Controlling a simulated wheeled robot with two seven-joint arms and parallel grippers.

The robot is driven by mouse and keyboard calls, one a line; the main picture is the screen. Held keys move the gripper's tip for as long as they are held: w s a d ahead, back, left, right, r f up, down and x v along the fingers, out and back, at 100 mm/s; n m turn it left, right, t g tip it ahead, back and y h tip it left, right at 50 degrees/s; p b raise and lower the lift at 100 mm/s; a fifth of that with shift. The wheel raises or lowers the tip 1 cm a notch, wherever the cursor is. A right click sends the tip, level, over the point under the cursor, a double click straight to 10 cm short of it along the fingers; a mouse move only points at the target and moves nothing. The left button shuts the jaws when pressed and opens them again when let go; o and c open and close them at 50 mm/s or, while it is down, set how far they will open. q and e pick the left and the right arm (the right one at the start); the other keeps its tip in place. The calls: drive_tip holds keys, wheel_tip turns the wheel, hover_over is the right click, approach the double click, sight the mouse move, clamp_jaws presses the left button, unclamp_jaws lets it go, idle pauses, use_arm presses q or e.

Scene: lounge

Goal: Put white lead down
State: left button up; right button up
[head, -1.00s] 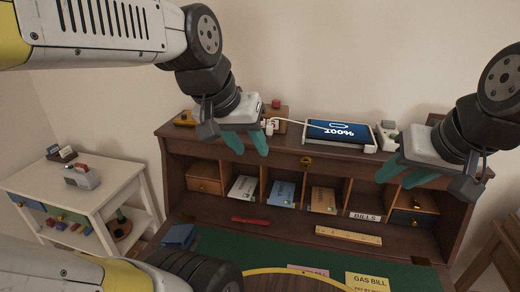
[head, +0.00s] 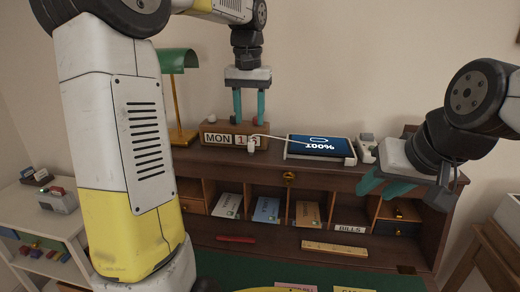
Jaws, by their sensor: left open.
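The white lead (head: 270,137) runs left from the tablet (head: 318,147) to a small white plug end (head: 252,144) in front of the wooden calendar block on the desk top. The tablet is lit, shows 100% upside down, and sits in a white frame. My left gripper (head: 249,120) points down with its teal fingers apart, nothing between them, above the plug end and close to the calendar's top. Whether its tips touch the calendar is unclear. My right gripper (head: 376,194) has its teal fingers apart and empty, in front of the desk's right side.
The calendar block (head: 214,139) reads MON. A green lamp (head: 178,62) stands left of it, partly behind my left arm. A white device (head: 367,148) stands right of the tablet. Cubbies below hold envelopes (head: 267,210); a ruler (head: 332,248) lies on the lower ledge.

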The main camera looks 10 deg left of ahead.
sight(251, 139)
use_arm(q)
drive_tip(key=shift+g, duration=0.4)
drive_tip(key=w, duration=0.1)
drive_tip(key=w+f, duration=0.1)
drive_tip(key=w, duration=0.1)
drive_tip(key=shift+w+a+f, duration=0.2)
drive_tip(key=shift+w+a, duration=0.15)
drive_tip(key=shift+w, duration=0.05)
wheel_tip(251, 139, down, 8)
drive_tip(key=shift+d+r, duration=0.1)
drive_tip(key=shift+d, duration=0.05)
clamp_jaws()
